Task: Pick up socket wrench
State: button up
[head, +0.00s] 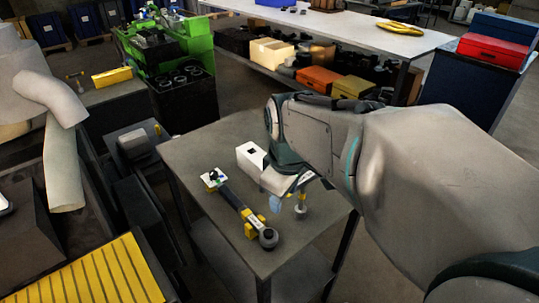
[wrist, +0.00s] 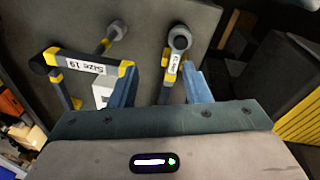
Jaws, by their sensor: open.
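A black and yellow wrench (head: 240,208) with a round head and a white label lies on the small grey table (head: 190,150). In the wrist view this wrench (wrist: 173,65) shows between my blue fingers, nearer the right one. A second black and yellow tool (head: 301,199), its label reading "Size 19" in the wrist view (wrist: 85,65), is left of my fingers there. I cannot tell which one is the socket wrench. My gripper (head: 280,199), also in the wrist view (wrist: 160,88), is open and empty above the table; its body partly hides the second tool in the head view.
A white box (head: 250,158) stands on the table near my gripper. A small white piece with dark and coloured parts (head: 213,178) lies at the wrench's far end. A yellow-slatted surface (head: 95,275) is at the front left. A long workbench (head: 340,28) stands behind.

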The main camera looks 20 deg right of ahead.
jog(key=w+d+r+n+p, duration=0.1)
jog(key=w+d+r+n, duration=0.25)
jog(key=n, duration=0.25)
jog(key=r+n+g+p, duration=0.1)
jog(key=r+n+g, duration=0.1)
jog(key=n, duration=0.6)
send_over(304, 177)
jog(key=shift+w+a+f, duration=0.1)
jog(key=shift+a+f, duration=0.05)
jog(key=shift+f, duration=0.1)
jog(key=shift+w+d+n, duration=0.25)
jog(key=shift+d+n, duration=0.15)
jog(key=shift+n, duration=0.1)
notch_tip(304, 177, down, 8)
jog(key=shift+f, duration=0.2)
jog(key=f, duration=0.2)
jog(key=s+f+p, duration=0.1)
jog(key=f, duration=0.1)
jog(key=shift+a+f, duration=0.1)
jog(key=shift+a, duration=0.15)
jog(key=shift+w+f, duration=0.1)
jog(key=shift+f, duration=0.45)
grip_shut()
